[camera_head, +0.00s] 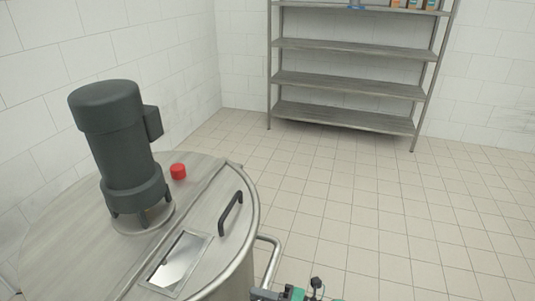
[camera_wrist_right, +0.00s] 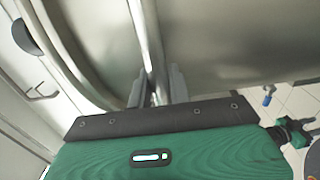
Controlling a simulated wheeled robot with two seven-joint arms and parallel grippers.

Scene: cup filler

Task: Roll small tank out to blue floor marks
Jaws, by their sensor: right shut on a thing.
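The steel tank (camera_head: 215,262) fills the lower left of the head view, with a dark motor (camera_head: 115,140), a red cap (camera_head: 178,171), a black lid handle (camera_head: 231,212) and a small hatch window on its lid. A bent steel side handle (camera_head: 270,258) stands out from the tank's right side. My right gripper (camera_wrist_right: 157,88) is shut on this bar, one finger on each side of it, in the right wrist view. Only a little of it shows at the bottom edge of the head view. My left gripper is out of view. No blue floor marks can be made out.
A grey metal shelf rack (camera_head: 345,84) stands against the back tiled wall, with boxes on its top visible shelf. White walls close in the left and back. The tiled floor (camera_head: 400,215) right of the tank is clear.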

